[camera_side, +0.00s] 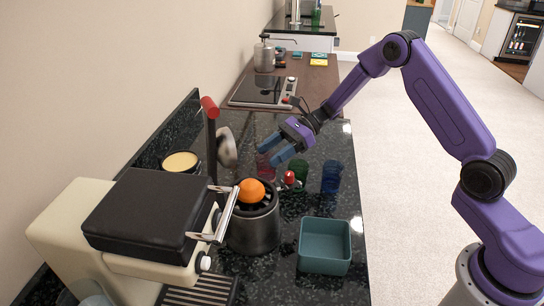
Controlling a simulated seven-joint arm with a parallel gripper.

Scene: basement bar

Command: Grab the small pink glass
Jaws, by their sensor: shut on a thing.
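The small pink glass (264,166) stands on the dark speckled counter, left of a green glass (299,171) and a blue glass (331,177). My gripper (272,155) reaches down to it from the upper right. Its blue fingers are shut on the pink glass and cover part of it. The glass's base is partly hidden behind the dark pot, so I cannot tell whether it touches the counter.
A dark metal juicer-like pot (254,228) with an orange (251,191) on top stands in front. A teal square bin (325,246) is at the right front. A cream and black machine (150,222) fills the left. A cooktop (264,91) lies behind.

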